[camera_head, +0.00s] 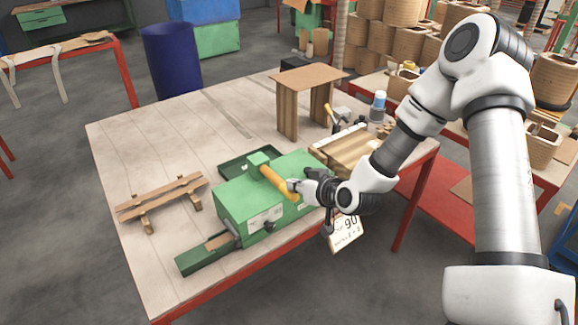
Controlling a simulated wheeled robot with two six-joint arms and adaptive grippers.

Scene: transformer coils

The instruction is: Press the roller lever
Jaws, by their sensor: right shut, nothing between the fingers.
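A green machine (242,207) sits at the front edge of the wooden table. An orange-yellow lever or roller (277,183) lies slantwise on its top, near a small green block. My right gripper (297,187) reaches in from the right over the machine. It is shut and its tip is at the lower right end of the orange-yellow piece. I cannot tell whether they touch. The gripper partly hides the machine's right side. My left gripper is not in view.
The wooden table (140,150) has free room at its back left. A slatted wooden piece (160,197) lies left of the machine. A small wooden stand (306,78) and a bottle (378,104) stand behind. A sign (345,234) hangs at the front edge.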

